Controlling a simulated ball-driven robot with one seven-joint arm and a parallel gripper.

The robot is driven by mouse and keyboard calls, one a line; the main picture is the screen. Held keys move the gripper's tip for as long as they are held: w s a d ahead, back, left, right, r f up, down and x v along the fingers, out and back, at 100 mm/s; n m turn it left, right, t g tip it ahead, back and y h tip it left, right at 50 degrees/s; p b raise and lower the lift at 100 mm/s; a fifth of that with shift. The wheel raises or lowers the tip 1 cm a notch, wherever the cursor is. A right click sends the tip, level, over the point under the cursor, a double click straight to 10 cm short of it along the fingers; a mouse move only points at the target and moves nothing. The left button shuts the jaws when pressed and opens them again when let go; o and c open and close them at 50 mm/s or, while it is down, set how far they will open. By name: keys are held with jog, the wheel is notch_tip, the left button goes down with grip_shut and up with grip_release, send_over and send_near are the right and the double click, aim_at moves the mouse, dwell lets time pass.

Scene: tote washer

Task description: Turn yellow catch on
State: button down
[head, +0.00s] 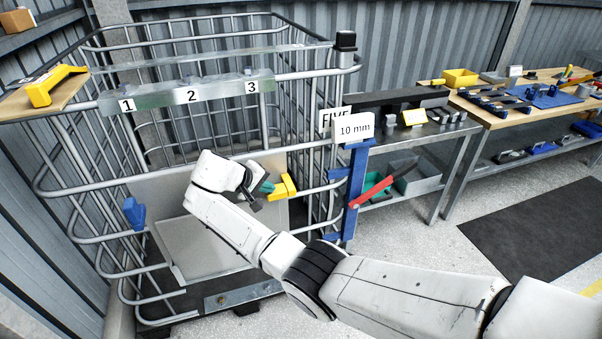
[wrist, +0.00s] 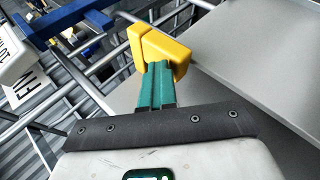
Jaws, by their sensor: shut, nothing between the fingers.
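The yellow catch (head: 284,187) is an angular block on the front of the wire cage, at the right end of the grey panel. It shows large at the top middle of the wrist view (wrist: 162,50). My gripper (head: 268,187) is just left of the catch in the head view. Its teal fingers (wrist: 158,68) are shut together with nothing between them. Their tips meet the near face of the catch in the wrist view; I cannot tell whether they press on it. The catch hides what lies beyond the fingertips.
Cage bars (head: 100,190) surround the panel (head: 205,248). A blue bracket (head: 351,195) with a red lever (head: 371,192) stands right of the catch, under a "10 mm" sign (head: 354,128). A blue clip (head: 134,213) is at the left. Workbenches stand right, with a dark floor mat (head: 535,235).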

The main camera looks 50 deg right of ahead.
jog(key=shift+a+f, duration=0.2)
jog(key=shift+f, duration=0.2)
jog(key=d+r+p+v, duration=0.1)
jog(key=p+v, duration=0.1)
jog(key=v, duration=1)
jog(key=shift+w+a+r, duration=0.25)
jog(key=shift+w+r, duration=0.05)
jog(key=shift+w, duration=0.1)
jog(key=s+a+f+n+y, duration=0.15)
jog(key=s+a+f, duration=0.25)
jog(key=s+f, duration=0.45)
jog(key=s+a+f+y, duration=0.3)
jog(key=s+a+f, duration=0.1)
jog(key=s+f, duration=0.4)
jog(key=s+a+f+y, duration=0.1)
jog(key=s+a+y, duration=0.1)
jog(key=s, duration=1)
jog(key=s+a+f+n+t+y, duration=0.1)
jog(key=s+a+y, duration=0.1)
jog(key=s, duration=1)
jog(key=shift+a+f+t, duration=0.2)
jog(key=shift+a+t, duration=0.1)
jog(key=shift+a, duration=0.05)
